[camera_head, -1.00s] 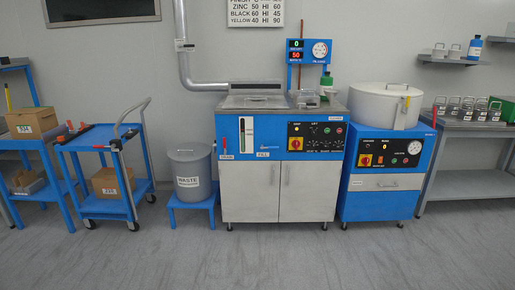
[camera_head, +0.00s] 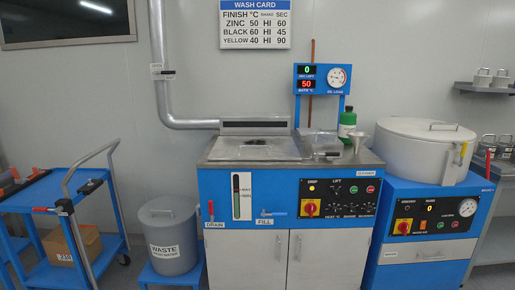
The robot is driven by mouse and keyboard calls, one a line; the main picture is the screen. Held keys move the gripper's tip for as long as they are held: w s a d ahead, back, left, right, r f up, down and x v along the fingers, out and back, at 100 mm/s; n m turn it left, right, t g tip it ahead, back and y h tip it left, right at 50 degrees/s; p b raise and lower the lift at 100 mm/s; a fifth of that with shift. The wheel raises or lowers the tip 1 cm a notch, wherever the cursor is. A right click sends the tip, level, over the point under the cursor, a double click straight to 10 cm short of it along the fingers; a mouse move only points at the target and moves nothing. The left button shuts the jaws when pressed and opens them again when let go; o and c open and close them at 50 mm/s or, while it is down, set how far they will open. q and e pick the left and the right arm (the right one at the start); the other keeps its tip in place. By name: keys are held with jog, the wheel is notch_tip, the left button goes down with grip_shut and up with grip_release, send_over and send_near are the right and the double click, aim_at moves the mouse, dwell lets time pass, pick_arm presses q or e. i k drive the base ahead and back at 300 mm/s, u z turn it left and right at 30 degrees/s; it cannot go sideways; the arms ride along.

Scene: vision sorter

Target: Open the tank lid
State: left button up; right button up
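The wash tank is set in the top of a blue and white cabinet (camera_head: 246,250). A flat grey lid (camera_head: 285,150) appears to lie over the tank opening, with a small dark patch near its middle. I cannot tell its handle clearly. A black-slotted vent (camera_head: 255,126) stands behind it. Neither of my grippers is in view.
A blue cart (camera_head: 50,190) and a grey waste bin (camera_head: 168,240) stand to the left. A round white lidded drum (camera_head: 425,150) on a blue cabinet stands to the right. A green bottle (camera_head: 347,124) and a funnel (camera_head: 358,140) stand right of the tank.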

aim_at(225, 147)
jog(key=u, duration=0.8)
jog(key=i, duration=1.8)
jog(key=u, duration=1.95)
jog(key=i, duration=0.55)
jog(key=z, duration=2.7)
